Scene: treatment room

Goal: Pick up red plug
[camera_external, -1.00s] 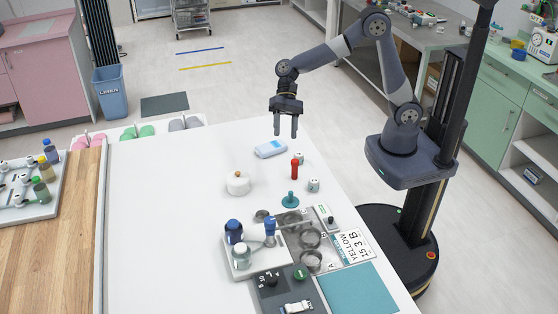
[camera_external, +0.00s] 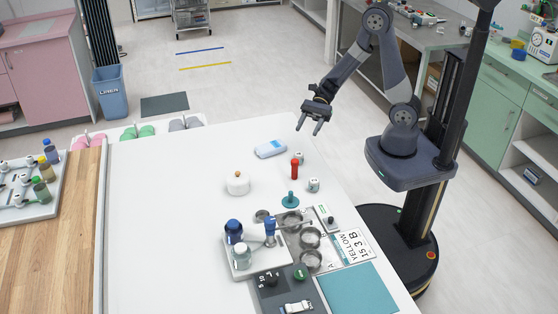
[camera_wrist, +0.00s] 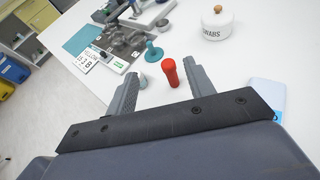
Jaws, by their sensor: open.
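The red plug (camera_external: 294,168) stands upright on the white table (camera_external: 170,210), toward its far right edge. In the wrist view the red plug (camera_wrist: 171,73) appears between my two fingers, nearer the right one, and beyond them. My gripper (camera_external: 309,128) is open and empty. It is raised above the far right edge of the table, behind the plug and apart from it. In the wrist view my gripper (camera_wrist: 162,85) shows both fingers spread.
A white swab jar (camera_external: 237,185) stands to the left. The table's left part is clear.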

